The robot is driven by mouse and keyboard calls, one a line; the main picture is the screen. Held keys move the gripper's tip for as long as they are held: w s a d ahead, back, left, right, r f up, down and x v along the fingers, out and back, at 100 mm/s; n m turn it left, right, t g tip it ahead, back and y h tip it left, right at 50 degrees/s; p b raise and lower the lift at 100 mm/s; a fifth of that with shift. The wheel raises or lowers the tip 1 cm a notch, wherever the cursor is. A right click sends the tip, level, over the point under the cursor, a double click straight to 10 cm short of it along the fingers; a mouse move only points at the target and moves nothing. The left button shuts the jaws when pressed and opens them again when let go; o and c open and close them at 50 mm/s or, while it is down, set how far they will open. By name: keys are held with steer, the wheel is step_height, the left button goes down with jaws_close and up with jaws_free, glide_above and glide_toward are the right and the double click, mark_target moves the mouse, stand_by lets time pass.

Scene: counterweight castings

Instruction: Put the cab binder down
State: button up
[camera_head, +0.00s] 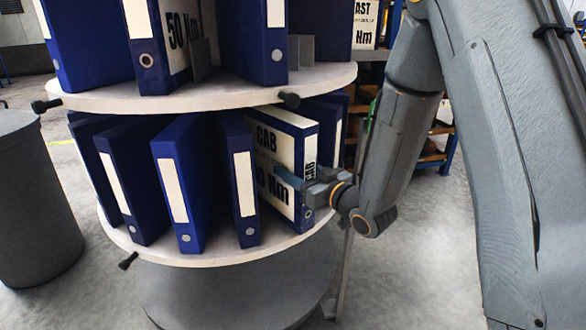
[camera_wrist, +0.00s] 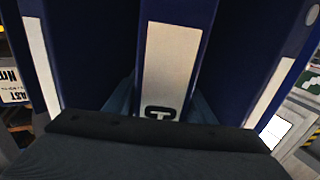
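The cab binder (camera_head: 281,152) is blue with white label panels reading CAB and a torque figure. It stands upright on the lower round shelf (camera_head: 215,257) at its right side. Its spine label (camera_wrist: 172,68) fills the middle of the wrist view. My gripper (camera_head: 298,184) reaches in from the right at the binder's spine. In the wrist view its fingers (camera_wrist: 163,100) lie one on each side of the binder, close against it, so it looks shut on it. The binder's lower edge appears at the shelf surface; a small gap cannot be ruled out.
Several blue binders, one of them (camera_head: 239,180) just left of the cab binder, stand on the lower shelf. The upper shelf (camera_head: 215,92) with more binders is close above. Dark knobs (camera_head: 289,100) stick out from the shelf rims. A grey bin (camera_head: 38,205) stands left.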

steer(key=shift+o, duration=0.9)
steer(key=shift+r, duration=0.1)
